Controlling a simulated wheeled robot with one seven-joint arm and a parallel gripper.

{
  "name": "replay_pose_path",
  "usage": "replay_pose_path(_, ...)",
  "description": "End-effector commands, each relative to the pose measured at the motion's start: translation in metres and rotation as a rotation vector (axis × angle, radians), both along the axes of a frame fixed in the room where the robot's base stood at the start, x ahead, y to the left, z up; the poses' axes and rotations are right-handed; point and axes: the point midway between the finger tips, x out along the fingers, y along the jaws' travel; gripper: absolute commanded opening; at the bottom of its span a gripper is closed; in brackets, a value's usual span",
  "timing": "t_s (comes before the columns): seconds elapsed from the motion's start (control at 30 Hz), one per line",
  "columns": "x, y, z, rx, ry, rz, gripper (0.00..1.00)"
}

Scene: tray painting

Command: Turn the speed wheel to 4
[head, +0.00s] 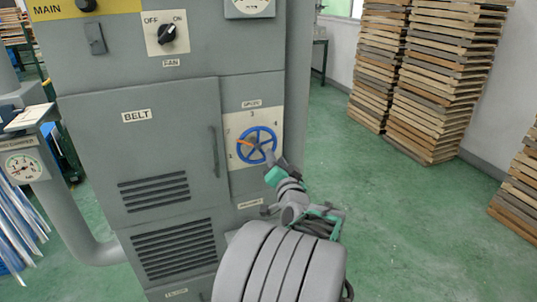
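The speed wheel (257,145) is a blue handwheel with spokes on a cream plate (238,126) on the grey cabinet. A small label and numbers sit around it; a 3 shows above the wheel and a 2 at upper left. An orange mark (244,142) shows at the wheel's left side. My gripper (269,157) is at the wheel's lower right, in front of its rim. Its fingertips are small and partly hidden by my arm, so I cannot tell whether they grip the rim.
The BELT door (145,150) with a vertical handle (214,152) is left of the wheel. The FAN switch (167,34) is above. A pressure gauge (23,167) stands at left. Tray stacks (447,75) stand at back right. The green floor (400,225) at right is clear.

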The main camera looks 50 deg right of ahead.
Motion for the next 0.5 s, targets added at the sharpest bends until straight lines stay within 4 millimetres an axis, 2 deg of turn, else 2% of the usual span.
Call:
replay_pose_path(0.1, 0.022, -0.013, 0.000, 0.002, 0.002, 0.009, 0.36)
replay_pose_path(0.2, 0.034, -0.024, 0.000, 0.001, 0.003, 0.007, 0.36)
replay_pose_path(0.33, 0.041, -0.031, 0.000, -0.001, 0.004, 0.005, 0.36)
replay_pose_path(0.5, 0.041, -0.032, 0.000, 0.000, 0.004, 0.001, 0.36)
